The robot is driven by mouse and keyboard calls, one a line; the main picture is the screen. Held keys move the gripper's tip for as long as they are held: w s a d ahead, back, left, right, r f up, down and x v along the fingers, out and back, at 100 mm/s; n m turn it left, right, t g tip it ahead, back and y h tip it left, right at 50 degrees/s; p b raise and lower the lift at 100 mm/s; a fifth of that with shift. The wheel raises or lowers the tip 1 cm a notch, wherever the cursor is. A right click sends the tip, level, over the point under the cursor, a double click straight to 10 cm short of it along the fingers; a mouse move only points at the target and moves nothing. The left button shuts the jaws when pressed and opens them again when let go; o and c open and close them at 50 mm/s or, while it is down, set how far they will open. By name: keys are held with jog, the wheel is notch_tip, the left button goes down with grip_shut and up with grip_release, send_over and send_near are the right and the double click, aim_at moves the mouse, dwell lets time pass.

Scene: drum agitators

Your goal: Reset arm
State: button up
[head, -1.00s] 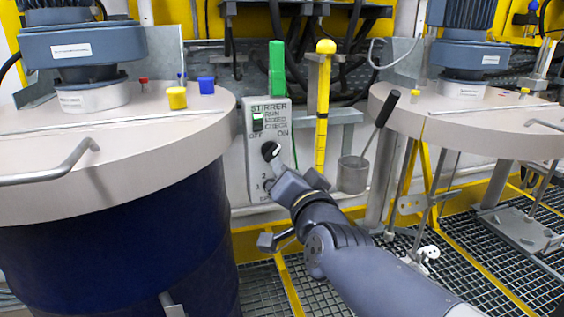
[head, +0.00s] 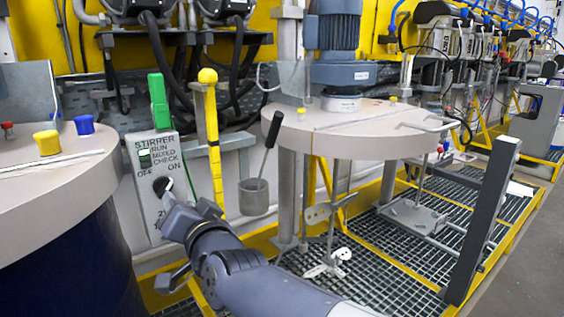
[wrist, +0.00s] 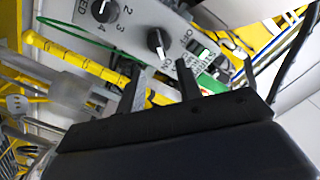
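My gripper (head: 170,240) is low in the head view, in front of the grey stirrer control panel (head: 146,205). In the wrist view my gripper (wrist: 189,72) shows dark fingers spread apart, with nothing between them. The panel's black OFF/ON knob (head: 161,185) is just above the gripper in the head view. In the wrist view the knob (wrist: 158,42) is beyond the fingers, and its white mark points towards ON. I cannot tell whether a finger touches the panel. The numbered dial (wrist: 102,10) shows only in the wrist view; my arm hides the panel's lower part in the head view.
A drum lid (head: 60,178) stands close on the left, with yellow (head: 47,142) and blue (head: 84,124) caps. A yellow post (head: 212,130) and a grey cup (head: 254,196) are right of the panel. A second lid (head: 360,130) is further right. Grating (head: 370,270) covers the floor.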

aim_at(168, 188)
jog(key=x, duration=0.7)
jog(key=shift+w+a, duration=0.25)
jog(key=shift+s, duration=0.1)
